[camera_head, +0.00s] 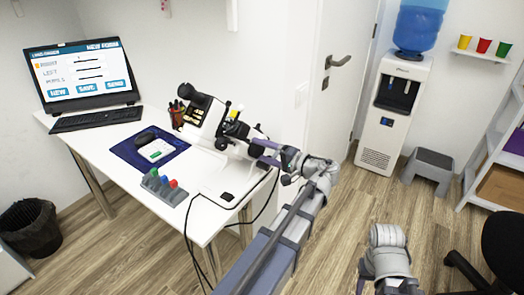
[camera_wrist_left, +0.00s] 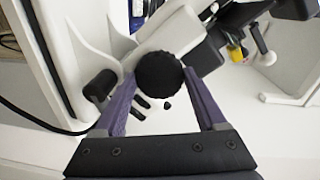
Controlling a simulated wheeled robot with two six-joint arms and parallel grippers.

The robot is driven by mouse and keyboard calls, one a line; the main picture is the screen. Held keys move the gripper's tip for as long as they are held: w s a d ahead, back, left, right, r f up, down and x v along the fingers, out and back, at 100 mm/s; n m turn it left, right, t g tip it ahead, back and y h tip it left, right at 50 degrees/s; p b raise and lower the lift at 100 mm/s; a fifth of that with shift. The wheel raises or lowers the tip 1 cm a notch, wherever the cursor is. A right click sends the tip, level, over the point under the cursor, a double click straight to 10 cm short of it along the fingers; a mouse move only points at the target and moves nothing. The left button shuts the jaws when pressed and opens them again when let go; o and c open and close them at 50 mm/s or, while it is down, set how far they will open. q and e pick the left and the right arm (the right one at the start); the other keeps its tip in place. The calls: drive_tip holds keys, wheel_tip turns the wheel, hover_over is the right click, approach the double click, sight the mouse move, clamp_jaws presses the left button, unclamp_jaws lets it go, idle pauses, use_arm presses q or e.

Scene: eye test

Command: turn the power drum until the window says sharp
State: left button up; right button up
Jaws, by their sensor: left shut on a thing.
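A white and black optical instrument (camera_head: 203,112) with a dark eyepiece stands at the right part of the white desk. My left gripper (camera_head: 257,150) is at its right side. In the left wrist view, the purple fingers of my left gripper (camera_wrist_left: 159,78) are shut on a round black knob (camera_wrist_left: 159,70), one finger on each side. The knob looks like the power drum. In the head view my gripper and arm mostly hide it. I cannot make out a window or the word sharp in either view.
A water cooler (camera_head: 386,140) and step stool (camera_head: 430,160) stand right.

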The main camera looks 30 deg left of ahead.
idle(0.4)
use_arm(q)
drive_tip(key=o, duration=1.3)
